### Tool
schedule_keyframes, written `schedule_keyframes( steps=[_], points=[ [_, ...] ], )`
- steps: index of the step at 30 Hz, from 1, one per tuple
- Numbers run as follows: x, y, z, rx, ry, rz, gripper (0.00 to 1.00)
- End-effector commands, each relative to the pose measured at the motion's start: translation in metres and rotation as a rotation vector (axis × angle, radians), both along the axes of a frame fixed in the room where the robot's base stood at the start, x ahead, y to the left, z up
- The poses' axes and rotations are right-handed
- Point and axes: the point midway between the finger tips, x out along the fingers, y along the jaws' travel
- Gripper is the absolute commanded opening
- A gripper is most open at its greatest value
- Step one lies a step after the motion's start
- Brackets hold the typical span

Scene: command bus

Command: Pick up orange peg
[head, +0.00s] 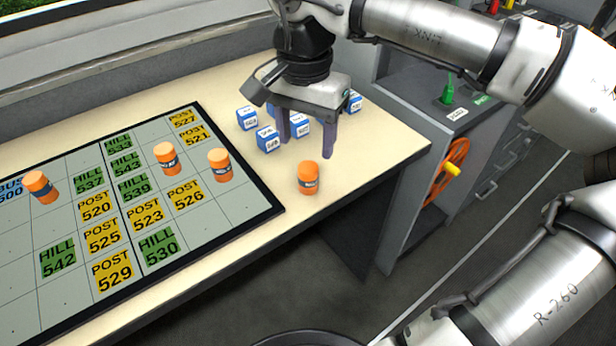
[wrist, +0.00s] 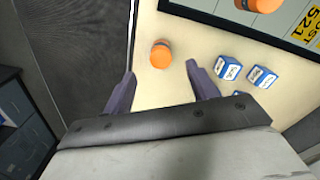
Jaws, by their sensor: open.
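An orange peg (head: 308,177) with a dark label band stands upright on the bare tabletop, right of the board. It also shows in the wrist view (wrist: 161,54), ahead of and between the finger lines. My gripper (head: 305,148) is open and empty, pointing down above the table just behind this peg; its two fingers also show in the wrist view (wrist: 161,82). More orange pegs stand on the board: one near its right edge (head: 220,165), one beside it (head: 167,158) and one at the left (head: 40,187).
Several blue and white cubes (head: 267,139) stand on the table behind and around my gripper. The board (head: 270,211) with green and yellow labels fills the left. The table's front edge (head: 345,190) is close to the peg. A grey cabinet with an orange wheel (head: 447,168) stands right.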

Motion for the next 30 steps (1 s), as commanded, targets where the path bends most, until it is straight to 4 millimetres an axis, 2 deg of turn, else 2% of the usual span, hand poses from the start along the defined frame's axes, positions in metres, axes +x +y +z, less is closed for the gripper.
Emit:
schedule_keyframes(
  steps=[1,4,12,21,30],
  points=[
    [0.000,0.000,-0.011,0.000,0.001,0.000,0.58],
    [0.000,0.000,-0.027,0.002,0.001,0.000,0.58],
    [0.001,0.000,-0.048,0.003,0.001,0.000,0.58],
    [0.004,-0.003,-0.089,0.004,0.000,0.001,0.58],
    [0.005,-0.003,-0.093,0.005,-0.003,0.001,0.58]
  ],
)
